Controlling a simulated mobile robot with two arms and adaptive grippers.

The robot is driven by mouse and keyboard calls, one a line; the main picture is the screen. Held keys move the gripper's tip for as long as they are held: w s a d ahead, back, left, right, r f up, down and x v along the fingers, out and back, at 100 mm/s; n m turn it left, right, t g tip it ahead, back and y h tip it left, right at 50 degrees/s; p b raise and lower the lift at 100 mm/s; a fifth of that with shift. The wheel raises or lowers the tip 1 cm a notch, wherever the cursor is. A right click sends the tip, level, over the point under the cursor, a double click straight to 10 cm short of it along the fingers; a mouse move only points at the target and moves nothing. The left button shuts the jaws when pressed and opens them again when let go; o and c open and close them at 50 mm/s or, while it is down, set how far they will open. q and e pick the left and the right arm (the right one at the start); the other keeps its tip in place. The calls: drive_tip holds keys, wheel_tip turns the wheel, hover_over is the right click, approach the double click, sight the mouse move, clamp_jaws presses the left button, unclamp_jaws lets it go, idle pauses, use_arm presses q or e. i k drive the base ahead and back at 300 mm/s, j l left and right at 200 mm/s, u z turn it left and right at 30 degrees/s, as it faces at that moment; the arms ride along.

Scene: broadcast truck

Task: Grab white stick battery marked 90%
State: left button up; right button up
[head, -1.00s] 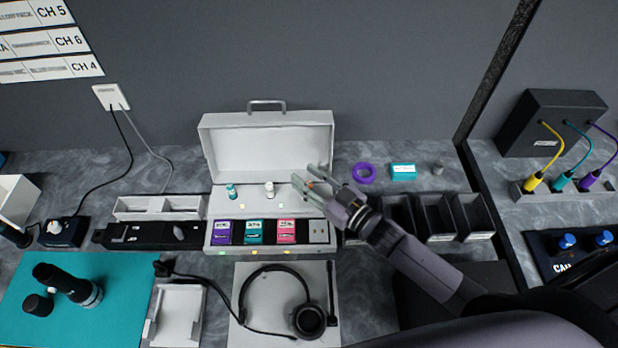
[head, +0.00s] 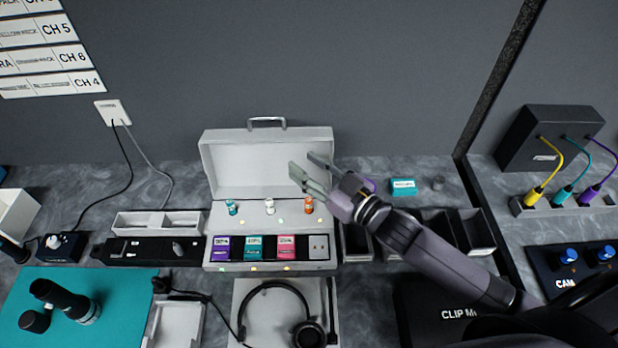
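The open white charger case (head: 217,180) stands at the back of the counter. Three small stick batteries stand in a row in it: a teal one (head: 231,208), a white one (head: 269,207) in the middle, and an orange one (head: 308,206). Their markings are too small to read. My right gripper (head: 304,168) is open and empty, with its fingers pointing left in front of the case's open lid, above and right of the white stick. It appears apart from all the sticks. My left gripper is not in view.
Purple, teal and pink packs (head: 254,247) sit in the case's front row. A headset (head: 272,318) lies in front. A teal box (head: 402,187) stands right of the case; dark bins (head: 472,232) lie beyond my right arm. The raised lid stands behind the sticks.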

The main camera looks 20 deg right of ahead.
sight(269, 206)
drive_tip(key=k+j, duration=0.2)
drive_tip(key=k, duration=0.3)
drive_tip(key=k+j, duration=0.2)
drive_tip(key=k, duration=0.25)
drive_tip(key=k+j, duration=0.2)
drive_tip(key=k, duration=0.3)
